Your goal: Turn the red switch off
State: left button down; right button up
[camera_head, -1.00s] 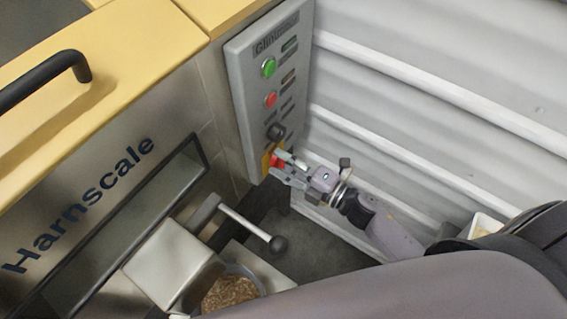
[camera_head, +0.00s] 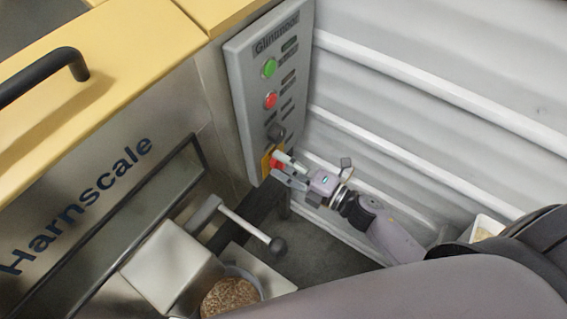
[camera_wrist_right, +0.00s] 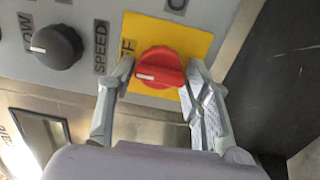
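The red switch is a round red knob with a white pointer line, on a yellow plate (camera_wrist_right: 200,40) low on the grey control panel (camera_head: 250,120). In the right wrist view the red switch (camera_wrist_right: 160,68) has its white line pointing left, towards a partly covered label ending in F. In the head view the red switch (camera_head: 277,163) is partly hidden by my right gripper. My right gripper (camera_head: 281,169) has its fingers apart, one on each side of the knob. I cannot tell whether they touch it. My left gripper is not in view.
Above the switch are a black speed knob (camera_head: 275,131), a red button (camera_head: 270,100) and a green button (camera_head: 269,68). A lever with a black ball (camera_head: 277,246) and a bowl of brown substrate (camera_head: 230,296) are below. A ribbed wall (camera_head: 440,80) stands at right.

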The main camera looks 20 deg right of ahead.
jog(key=shift+o, duration=1.3)
jog(key=v, duration=1.2)
